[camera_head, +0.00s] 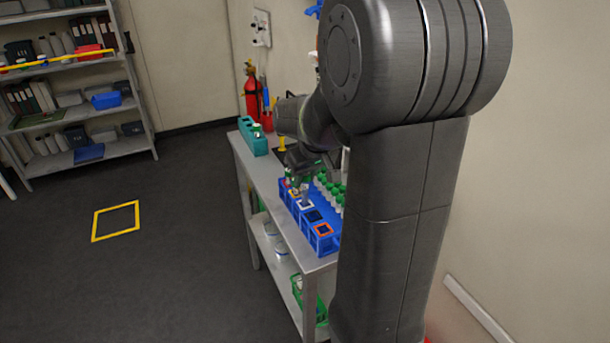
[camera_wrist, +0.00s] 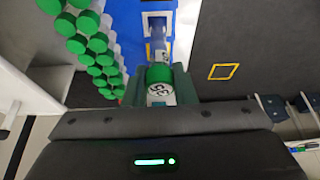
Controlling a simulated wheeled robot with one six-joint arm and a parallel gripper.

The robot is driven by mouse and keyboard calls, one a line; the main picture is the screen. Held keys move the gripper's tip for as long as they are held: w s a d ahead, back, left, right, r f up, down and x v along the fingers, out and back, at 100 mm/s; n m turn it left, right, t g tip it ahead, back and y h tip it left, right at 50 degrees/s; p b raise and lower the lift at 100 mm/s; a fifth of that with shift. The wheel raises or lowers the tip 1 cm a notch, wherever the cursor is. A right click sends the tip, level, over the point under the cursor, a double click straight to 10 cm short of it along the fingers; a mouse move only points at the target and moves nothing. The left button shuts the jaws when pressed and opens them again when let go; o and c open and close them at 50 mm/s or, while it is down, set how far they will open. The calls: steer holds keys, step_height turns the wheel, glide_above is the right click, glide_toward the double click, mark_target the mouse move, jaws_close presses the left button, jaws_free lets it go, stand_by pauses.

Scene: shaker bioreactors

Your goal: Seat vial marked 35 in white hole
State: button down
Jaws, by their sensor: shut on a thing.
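My gripper (camera_head: 303,183) is low over the blue rack (camera_head: 322,240) on the bench. In the wrist view its two fingers (camera_wrist: 160,92) are shut on a vial with a green cap (camera_wrist: 160,73) and a white label reading 35 (camera_wrist: 159,90). The vial's clear lower part points toward the rack (camera_wrist: 130,30). The rack's top has square holes with coloured rims.
Several green-capped vials (camera_wrist: 88,45) stand in rows beside the coloured holes, close to my gripper. A teal rack (camera_head: 252,137) stands at the bench's far end. The bench's (camera_head: 268,190) left edge is close to the rack. A wall bounds the right.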

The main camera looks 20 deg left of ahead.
mark_target(307, 187)
steer(key=shift+f+b, duration=2.2)
steer(key=shift+f, duration=0.55)
stand_by(2.6)
steer(key=c, duration=1.1)
jaws_free()
steer(key=shift+r, duration=0.1)
steer(key=v, duration=1.3)
steer(key=shift+r, duration=0.4)
steer(key=shift+f, duration=0.1)
steer(key=x, duration=1.3)
steer(key=shift+f, duration=0.35)
steer(key=shift+r, duration=0.2)
